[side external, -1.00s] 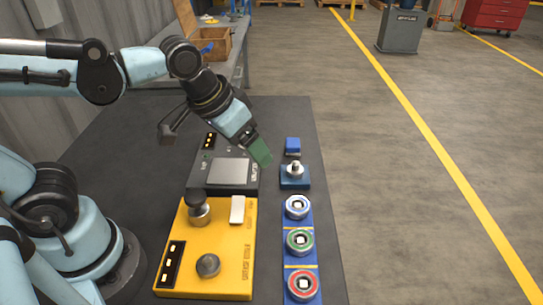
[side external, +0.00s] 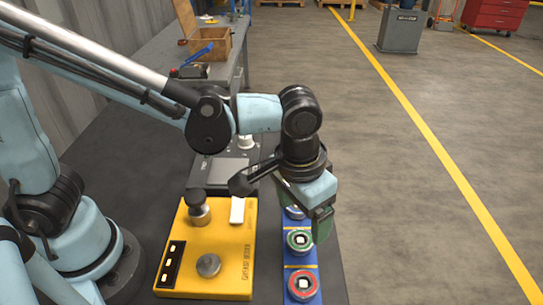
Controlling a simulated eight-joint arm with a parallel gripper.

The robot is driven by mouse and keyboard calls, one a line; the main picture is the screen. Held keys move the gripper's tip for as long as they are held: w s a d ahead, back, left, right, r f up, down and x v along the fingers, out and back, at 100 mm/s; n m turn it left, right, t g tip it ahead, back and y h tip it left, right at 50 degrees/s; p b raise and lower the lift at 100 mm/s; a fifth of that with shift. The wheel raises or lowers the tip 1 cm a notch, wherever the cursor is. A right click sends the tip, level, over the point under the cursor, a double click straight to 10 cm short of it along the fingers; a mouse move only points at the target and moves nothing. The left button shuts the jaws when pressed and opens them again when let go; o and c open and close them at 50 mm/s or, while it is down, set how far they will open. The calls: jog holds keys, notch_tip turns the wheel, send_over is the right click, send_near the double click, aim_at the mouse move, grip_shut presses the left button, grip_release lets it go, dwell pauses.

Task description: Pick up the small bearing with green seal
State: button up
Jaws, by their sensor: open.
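The bearing with the green seal (side external: 299,240) sits in the middle place of a blue tray (side external: 286,258), between two other bearings. My gripper (side external: 322,228) points down just above and to the right of the green-sealed bearing, over the tray's right edge. Its fingers are open, and nothing shows between them. Whether they touch the bearing cannot be told from this angle.
A red-sealed bearing (side external: 302,284) sits nearer the camera in the tray. A blue-sealed bearing (side external: 294,212) lies behind, partly hidden by my gripper. A yellow grease station (side external: 225,265) with a knob stands to the left. A wooden box (side external: 208,43) is at the back.

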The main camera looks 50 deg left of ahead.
aim_at(300, 240)
jog(key=shift+w+a+f, duration=0.1)
jog(key=shift+f, duration=1.7)
jog(key=shift+w+a+f, duration=0.1)
jog(key=shift+f, duration=1.65)
jog(key=c, duration=1.2)
jog(key=shift+r, duration=0.1)
